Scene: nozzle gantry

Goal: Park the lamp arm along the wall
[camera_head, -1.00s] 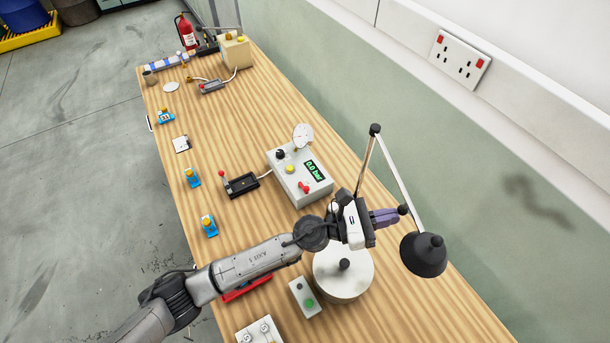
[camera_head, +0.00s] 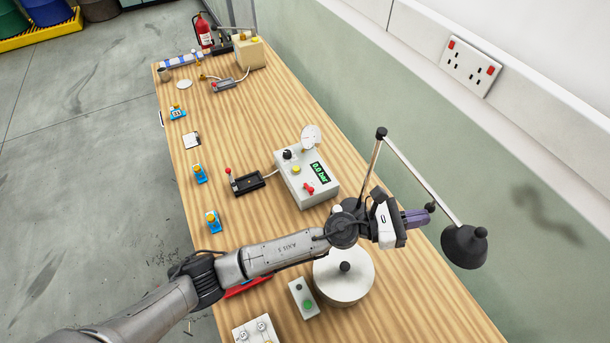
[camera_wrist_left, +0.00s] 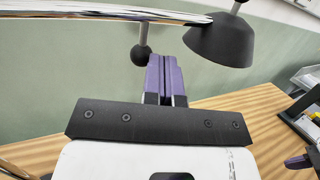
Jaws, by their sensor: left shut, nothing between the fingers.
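The lamp arm (camera_head: 421,179) is two thin metal rods joined at a black elbow, with a black cone shade (camera_head: 465,247) at its outer end. The shade also shows at the top of the wrist view (camera_wrist_left: 222,40). A black ball knob (camera_wrist_left: 141,55) hangs on a short stem below the bright rod. My left gripper (camera_head: 416,217) is shut and empty, its purple fingers pointing toward the wall. Its fingertips (camera_wrist_left: 165,62) are close beside the knob; I cannot tell whether they touch. A purple piece (camera_wrist_left: 297,162) at the wrist view's lower right may be my right gripper.
A white control box (camera_head: 305,183) with a display stands mid-table. A round white drum (camera_head: 343,275) lies below my left arm, beside a green-button box (camera_head: 304,299). The green wall (camera_head: 545,190), with a socket plate (camera_head: 470,67), runs along the right.

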